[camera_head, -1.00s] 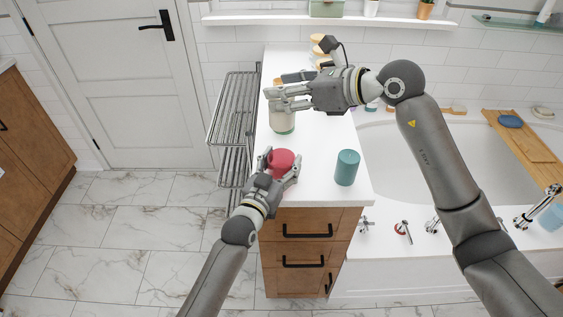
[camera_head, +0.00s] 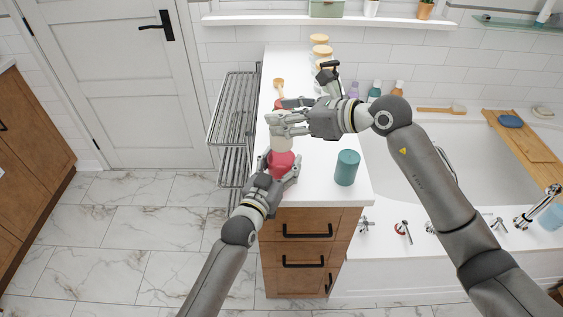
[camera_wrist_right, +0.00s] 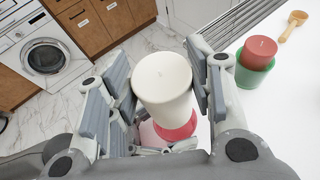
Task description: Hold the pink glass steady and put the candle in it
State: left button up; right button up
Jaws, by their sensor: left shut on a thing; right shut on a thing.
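The pink glass (camera_head: 281,164) stands near the front of the white counter, upright. My left gripper (camera_head: 280,172) is shut around it from the front. The candle (camera_head: 281,145) is a cream pillar, upright, over the glass. My right gripper (camera_head: 272,124) is shut on it; its fingers hide the candle's upper part in the head view. In the right wrist view the candle (camera_wrist_right: 161,82) sits between the fingers, with the pink glass (camera_wrist_right: 176,131) below it. The candle's lower end overlaps the glass; I cannot tell whether it is inside the rim.
A teal cup (camera_head: 347,167) stands right of the pink glass. A green glass (camera_wrist_right: 250,73) with a red candle (camera_wrist_right: 259,52) and a wooden scoop (camera_wrist_right: 294,25) are further back. Jars and bottles stand at the rear. A wire rack (camera_head: 233,110) borders the counter's left; the tub is right.

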jog(key=shift+f, duration=2.55)
jog(key=o, duration=1.2)
jog(key=shift+f, duration=0.1)
jog(key=shift+d, duration=0.1)
jog(key=v, duration=1.2)
